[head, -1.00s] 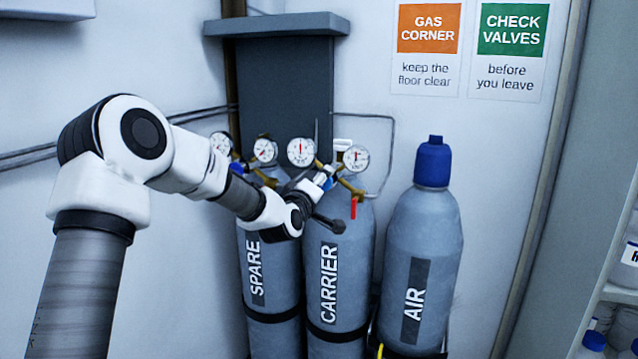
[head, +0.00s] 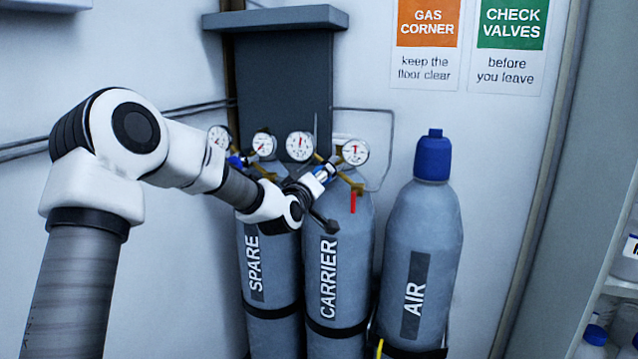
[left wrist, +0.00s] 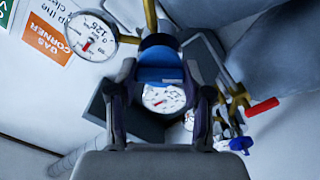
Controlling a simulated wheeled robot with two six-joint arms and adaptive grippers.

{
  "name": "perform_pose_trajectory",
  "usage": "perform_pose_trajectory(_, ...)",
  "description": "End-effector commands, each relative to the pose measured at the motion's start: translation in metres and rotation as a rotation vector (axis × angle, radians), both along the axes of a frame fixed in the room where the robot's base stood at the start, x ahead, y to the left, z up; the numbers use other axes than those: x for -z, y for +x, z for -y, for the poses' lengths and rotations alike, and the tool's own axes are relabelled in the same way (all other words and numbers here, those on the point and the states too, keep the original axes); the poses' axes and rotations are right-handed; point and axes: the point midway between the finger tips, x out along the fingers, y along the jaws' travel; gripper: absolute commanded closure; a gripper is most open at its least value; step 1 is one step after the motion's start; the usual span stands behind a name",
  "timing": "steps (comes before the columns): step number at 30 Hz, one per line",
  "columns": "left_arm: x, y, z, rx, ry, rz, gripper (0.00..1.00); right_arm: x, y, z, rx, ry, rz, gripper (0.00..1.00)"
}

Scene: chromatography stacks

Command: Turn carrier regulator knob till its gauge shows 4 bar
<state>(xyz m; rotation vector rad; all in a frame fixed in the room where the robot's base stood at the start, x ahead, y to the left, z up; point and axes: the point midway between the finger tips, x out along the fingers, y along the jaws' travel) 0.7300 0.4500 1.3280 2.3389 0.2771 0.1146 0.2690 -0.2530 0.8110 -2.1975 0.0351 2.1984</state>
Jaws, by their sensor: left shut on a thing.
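The carrier cylinder (head: 322,275) stands in the middle with its brass regulator on top. Two white gauges, the left one (head: 300,146) and the right one (head: 355,152), sit above it. Their needles show red, but the readings are too small to make out. My left gripper (head: 327,172) reaches the regulator from the left. In the left wrist view its fingers (left wrist: 160,72) are shut around the blue knob (left wrist: 160,58), one on each side. One gauge (left wrist: 90,36) is at upper left there; another dial (left wrist: 163,98) shows between the fingers, partly hidden.
The spare cylinder (head: 262,290) with its own gauges stands left, the air cylinder (head: 425,240) with a blue cap right. A red lever (head: 353,203) hangs by the carrier regulator. A grey shelf (head: 275,18) juts from the wall above.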

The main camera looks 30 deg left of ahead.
Motion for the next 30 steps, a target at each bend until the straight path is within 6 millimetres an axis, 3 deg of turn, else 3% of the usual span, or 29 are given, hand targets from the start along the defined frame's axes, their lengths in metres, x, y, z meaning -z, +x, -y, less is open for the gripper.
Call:
perform_pose_trajectory(12,0.0006,0.0001,-0.0002,-0.001,0.222,-0.053,0.85,0.0098,0.0,0.0,0.0,0.0,0.0,0.6)
perform_pose_trajectory(28,-0.0003,0.0001,0.0,-0.001,0.26,-0.062,0.85,0.0104,0.0,0.0,0.0,0.0,0.0,0.6)
perform_pose_trajectory(29,-0.0003,0.0001,0.0,-0.001,0.26,-0.062,0.47,0.0104,0.0,0.0,0.0,0.0,0.0,0.6)
perform_pose_trajectory(30,-0.0004,0.0001,-0.0001,-0.001,0.26,-0.062,0.33,0.0104,0.0,0.0,0.0,0.0,0.0,0.6)
